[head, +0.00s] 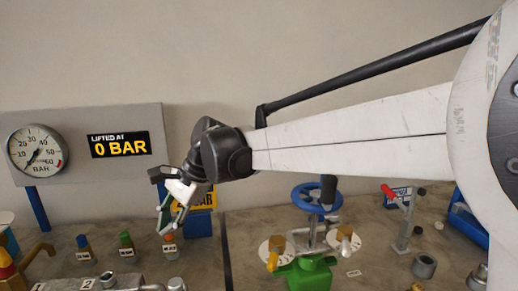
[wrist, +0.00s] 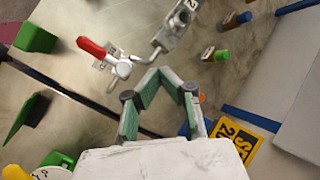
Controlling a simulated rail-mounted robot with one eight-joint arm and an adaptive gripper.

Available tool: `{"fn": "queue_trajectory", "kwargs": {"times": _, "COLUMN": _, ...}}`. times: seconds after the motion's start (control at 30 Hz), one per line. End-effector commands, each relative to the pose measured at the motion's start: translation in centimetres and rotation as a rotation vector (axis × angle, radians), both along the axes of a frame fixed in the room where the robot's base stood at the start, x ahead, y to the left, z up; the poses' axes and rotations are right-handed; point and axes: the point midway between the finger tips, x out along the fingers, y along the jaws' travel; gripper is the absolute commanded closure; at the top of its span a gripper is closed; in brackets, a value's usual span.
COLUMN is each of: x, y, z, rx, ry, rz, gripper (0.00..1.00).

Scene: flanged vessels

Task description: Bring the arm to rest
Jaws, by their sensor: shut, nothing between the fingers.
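My gripper (head: 164,232) hangs at the end of my raised arm, left of centre in the head view, pointing down over the bench. In the wrist view my gripper (wrist: 158,75) has its fingertips together with nothing between them. Beyond them in that view lies a metal fitting with a red-handled lever (wrist: 92,47). The fingers look apart from everything around them.
A gauge panel (head: 75,120) reading "LIFTED AT 0 BAR" stands at the back left. Several coloured-capped pegs (head: 126,243) stand below it. A red-handled fitting (head: 404,215) is further right.

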Motion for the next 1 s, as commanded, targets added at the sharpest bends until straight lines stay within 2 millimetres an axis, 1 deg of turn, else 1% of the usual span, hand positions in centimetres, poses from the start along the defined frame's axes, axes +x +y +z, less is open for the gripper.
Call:
{"fn": "queue_trajectory", "kwargs": {"times": 0.03, "x": -0.1, "y": -2.2, "z": 0.5, "rx": -0.005, "ry": -0.041, "rz": -0.002, "gripper": 1.0}}
{"fn": "queue_trajectory", "kwargs": {"times": 0.1, "x": -0.2, "y": -4.9, "z": 0.9, "rx": -0.016, "ry": -0.104, "rz": 0.005, "gripper": 1.0}}
{"fn": "queue_trajectory", "kwargs": {"times": 0.27, "x": -1.0, "y": -11.1, "z": 1.6, "rx": -0.052, "ry": -0.243, "rz": 0.025, "gripper": 1.0}}
{"fn": "queue_trajectory", "kwargs": {"times": 0.3, "x": -1.3, "y": -12.6, "z": 1.7, "rx": -0.065, "ry": -0.275, "rz": 0.032, "gripper": 1.0}}
{"fn": "queue_trajectory", "kwargs": {"times": 0.37, "x": -1.8, "y": -14.9, "z": 1.8, "rx": -0.084, "ry": -0.326, "rz": 0.042, "gripper": 1.0}}
{"fn": "queue_trajectory", "kwargs": {"times": 0.4, "x": -2.2, "y": -16.3, "z": 1.8, "rx": -0.099, "ry": -0.358, "rz": 0.051, "gripper": 1.0}}
{"fn": "queue_trajectory", "kwargs": {"times": 0.47, "x": -2.9, "y": -18.5, "z": 1.7, "rx": -0.123, "ry": -0.408, "rz": 0.064, "gripper": 1.0}}
{"fn": "queue_trajectory", "kwargs": {"times": 0.5, "x": -3.3, "y": -19.9, "z": 1.7, "rx": -0.14, "ry": -0.439, "rz": 0.072, "gripper": 1.0}}
{"fn": "queue_trajectory", "kwargs": {"times": 0.7, "x": -6.1, "y": -26.7, "z": 0.9, "rx": -0.241, "ry": -0.585, "rz": 0.127, "gripper": 1.0}}
{"fn": "queue_trajectory", "kwargs": {"times": 0.87, "x": -8.7, "y": -31.6, "z": -0.3, "rx": -0.336, "ry": -0.689, "rz": 0.179, "gripper": 1.0}}
{"fn": "queue_trajectory", "kwargs": {"times": 1.0, "x": -11.1, "y": -35.6, "z": -1.7, "rx": -0.431, "ry": -0.769, "rz": 0.232, "gripper": 1.0}}
